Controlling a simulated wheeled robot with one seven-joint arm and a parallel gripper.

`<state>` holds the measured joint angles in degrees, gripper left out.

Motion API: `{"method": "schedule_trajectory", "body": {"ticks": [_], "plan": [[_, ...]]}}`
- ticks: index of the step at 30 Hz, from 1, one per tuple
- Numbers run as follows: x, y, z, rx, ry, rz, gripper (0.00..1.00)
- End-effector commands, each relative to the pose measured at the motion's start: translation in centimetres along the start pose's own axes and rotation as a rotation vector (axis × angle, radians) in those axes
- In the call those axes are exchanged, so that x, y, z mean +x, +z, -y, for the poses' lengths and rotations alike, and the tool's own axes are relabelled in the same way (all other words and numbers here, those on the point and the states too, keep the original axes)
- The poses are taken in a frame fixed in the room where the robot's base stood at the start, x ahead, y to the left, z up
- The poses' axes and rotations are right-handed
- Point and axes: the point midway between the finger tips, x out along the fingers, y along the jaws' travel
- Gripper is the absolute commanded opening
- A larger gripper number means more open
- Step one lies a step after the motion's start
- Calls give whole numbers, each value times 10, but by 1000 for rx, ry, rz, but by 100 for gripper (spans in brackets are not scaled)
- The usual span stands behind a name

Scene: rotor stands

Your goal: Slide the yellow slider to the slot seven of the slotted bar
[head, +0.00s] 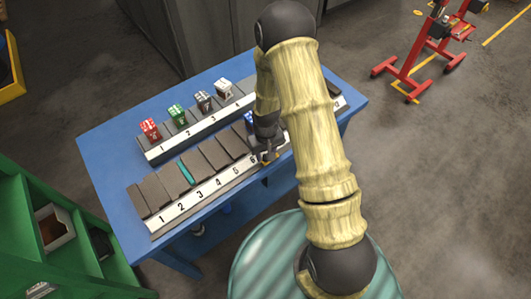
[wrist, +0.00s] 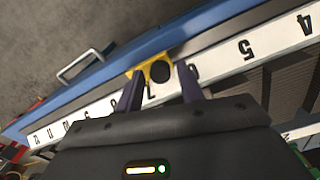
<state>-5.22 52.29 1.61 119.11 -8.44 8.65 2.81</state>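The yellow slider (wrist: 143,70) sits on the front strip of the slotted bar (head: 190,203), beside the upside-down 7 in the wrist view. It has a dark round spot on it. In the head view only a small bit of the slider (head: 268,162) shows below my gripper (head: 266,150), just past the 6. My gripper (wrist: 160,78) has its two dark fingers apart, one on each side of the slider. The left finger is at or very near the slider; a small gap shows at the right finger. My arm hides the bar's higher numbers in the head view.
The bar lies along the near edge of a blue table (head: 110,165). A second numbered bar (head: 200,131) behind it carries red, green, grey and white cubes. A blue cube (head: 249,117) is near my gripper. A green shelf (head: 30,215) stands at left.

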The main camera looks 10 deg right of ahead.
Motion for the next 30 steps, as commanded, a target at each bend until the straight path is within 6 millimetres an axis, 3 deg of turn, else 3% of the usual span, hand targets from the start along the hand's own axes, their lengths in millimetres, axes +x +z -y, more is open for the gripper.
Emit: {"method": "schedule_trajectory", "body": {"ticks": [14,30], "plan": [[-6,0,0,-1,0,-1,45],[-75,-1,0,-1,1,-4,45]]}}
